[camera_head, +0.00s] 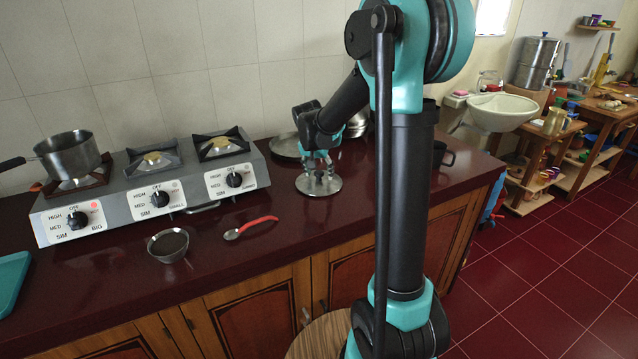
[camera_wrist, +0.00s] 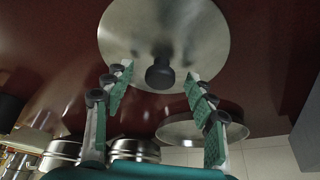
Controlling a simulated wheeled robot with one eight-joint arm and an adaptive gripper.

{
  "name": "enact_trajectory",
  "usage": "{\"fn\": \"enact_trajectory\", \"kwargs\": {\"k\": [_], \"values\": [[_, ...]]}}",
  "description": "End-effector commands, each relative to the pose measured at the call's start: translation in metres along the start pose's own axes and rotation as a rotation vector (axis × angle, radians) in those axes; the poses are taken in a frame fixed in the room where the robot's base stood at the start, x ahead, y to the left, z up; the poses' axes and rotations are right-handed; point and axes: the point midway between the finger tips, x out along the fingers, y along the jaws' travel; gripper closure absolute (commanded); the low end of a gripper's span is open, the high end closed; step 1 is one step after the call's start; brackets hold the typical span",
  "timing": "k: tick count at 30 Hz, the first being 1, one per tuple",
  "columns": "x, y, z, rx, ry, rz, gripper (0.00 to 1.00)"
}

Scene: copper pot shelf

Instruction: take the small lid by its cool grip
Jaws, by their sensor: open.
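The small lid (camera_head: 328,187) is a round, flat metal disc lying on the dark red counter, right under my gripper (camera_head: 318,176). In the wrist view the lid (camera_wrist: 190,40) shows its black round knob (camera_wrist: 160,74) near the rim closest to my gripper (camera_wrist: 158,80). My gripper is open, with one green-padded finger on each side of the knob and a gap on both sides. No contact shows. In the head view the fingers hide the knob.
A wider metal disc (camera_wrist: 195,127) lies nearby, with shiny metal pots (camera_wrist: 135,150) beside it. Left stand a three-burner stove (camera_head: 155,185), a saucepan (camera_head: 68,155), a bowl (camera_head: 168,245) and a red-handled spoon (camera_head: 250,226). The counter right of the lid is bare.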

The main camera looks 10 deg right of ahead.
Motion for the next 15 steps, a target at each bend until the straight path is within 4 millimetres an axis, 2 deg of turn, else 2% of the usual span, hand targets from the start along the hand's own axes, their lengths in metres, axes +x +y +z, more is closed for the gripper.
{"fn": "enact_trajectory", "kwargs": {"k": [3,10,15], "values": [[0.0067,0.0003,0.0000,0.000,0.000,0.000,0.44],[0.0070,0.0003,0.0002,0.000,0.000,0.000,0.45],[0.0069,0.0003,0.0001,0.000,0.000,0.000,0.66]]}}
